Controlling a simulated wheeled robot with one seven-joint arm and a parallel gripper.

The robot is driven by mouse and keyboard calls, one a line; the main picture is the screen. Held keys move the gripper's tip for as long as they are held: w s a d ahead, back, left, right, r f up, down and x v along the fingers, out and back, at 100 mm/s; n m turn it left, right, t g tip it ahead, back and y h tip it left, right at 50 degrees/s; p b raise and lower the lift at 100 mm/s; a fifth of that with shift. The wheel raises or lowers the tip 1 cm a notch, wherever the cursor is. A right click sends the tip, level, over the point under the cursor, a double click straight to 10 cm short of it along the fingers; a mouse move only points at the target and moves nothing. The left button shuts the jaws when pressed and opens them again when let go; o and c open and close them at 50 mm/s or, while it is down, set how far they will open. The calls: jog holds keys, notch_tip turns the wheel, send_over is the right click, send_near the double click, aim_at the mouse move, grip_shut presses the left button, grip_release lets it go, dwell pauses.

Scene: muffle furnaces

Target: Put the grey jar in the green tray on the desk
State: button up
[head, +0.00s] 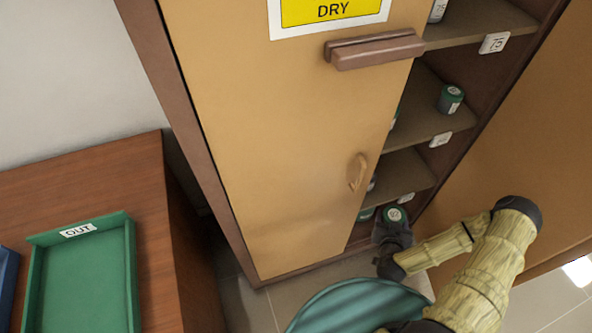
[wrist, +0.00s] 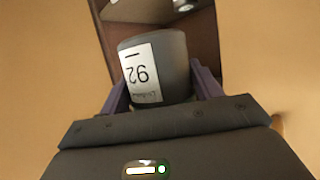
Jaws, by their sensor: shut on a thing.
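The grey jar (wrist: 172,62) has a white label with a number printed upside down in the wrist view. My gripper (head: 394,228) is shut on it, with one finger on each side of the jar. In the head view my gripper is low at the cabinet's open side, by the lowest shelf. A round green top with a label shows at the fingers there; I cannot tell if it belongs to the held jar. The green tray (head: 130,275) marked OUT lies on the brown desk (head: 155,230) at the left, far from my gripper. Its visible floor is empty.
The tan cabinet door (head: 285,150) marked DRY stands between desk and gripper. Shelves (head: 425,112) hold other jars, one green-banded jar (head: 450,99) among them. A second tan panel (head: 520,150) stands at the right. A blue tray edge (head: 7,280) shows at the far left.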

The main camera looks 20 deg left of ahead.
aim_at(394, 215)
notch_tip(394, 215, up, 6)
jog(key=p, duration=0.4)
jog(key=shift+f+p, duration=0.2)
jog(key=shift+p, duration=0.1)
jog(key=shift+f, duration=0.15)
